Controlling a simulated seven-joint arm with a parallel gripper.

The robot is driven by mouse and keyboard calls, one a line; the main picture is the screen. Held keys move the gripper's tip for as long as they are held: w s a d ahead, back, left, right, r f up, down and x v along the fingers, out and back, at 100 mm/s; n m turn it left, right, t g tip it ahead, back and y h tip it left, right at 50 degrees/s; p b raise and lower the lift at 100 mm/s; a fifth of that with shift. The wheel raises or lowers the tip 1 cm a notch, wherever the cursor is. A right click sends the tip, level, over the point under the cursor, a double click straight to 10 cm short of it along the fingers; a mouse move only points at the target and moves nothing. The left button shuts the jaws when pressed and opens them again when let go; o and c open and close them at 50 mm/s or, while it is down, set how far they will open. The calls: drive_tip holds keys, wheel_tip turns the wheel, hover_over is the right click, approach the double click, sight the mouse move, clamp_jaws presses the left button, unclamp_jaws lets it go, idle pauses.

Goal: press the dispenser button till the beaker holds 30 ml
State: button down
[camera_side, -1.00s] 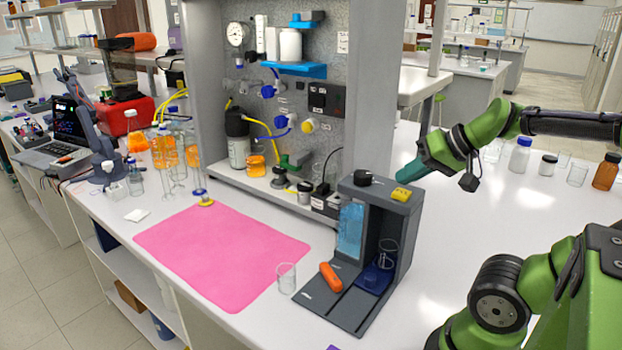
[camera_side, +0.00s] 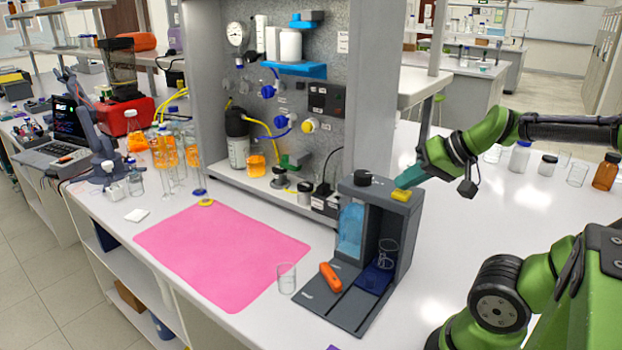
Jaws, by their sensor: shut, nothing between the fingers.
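The dark grey dispenser (camera_side: 398,225) stands on the white bench, with a blue liquid tank (camera_side: 351,228) on its left side. Its yellow button (camera_side: 401,195) is on top at the right. My gripper (camera_side: 401,187) is shut and empty, its teal tip right at the button; I cannot tell whether it presses it down. A clear beaker (camera_side: 387,252) stands in the dispenser's bay on the blue pad (camera_side: 374,279). Its level is too small to read, and I see no clear liquid in it. A second clear beaker (camera_side: 287,278) stands on the bench left of the dispenser.
An orange tool (camera_side: 330,276) lies on the dispenser's base. A pink mat (camera_side: 220,254) covers the bench to the left. The grey panel with valves and bottles (camera_side: 290,90) rises behind. Bottles, including a brown one (camera_side: 606,172), stand at the right.

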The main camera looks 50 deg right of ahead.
sight(407, 193)
drive_tip(key=shift+f, duration=0.4)
idle(0.4)
drive_tip(key=shift+r, duration=1.05)
drive_tip(key=shift+r, duration=2.5)
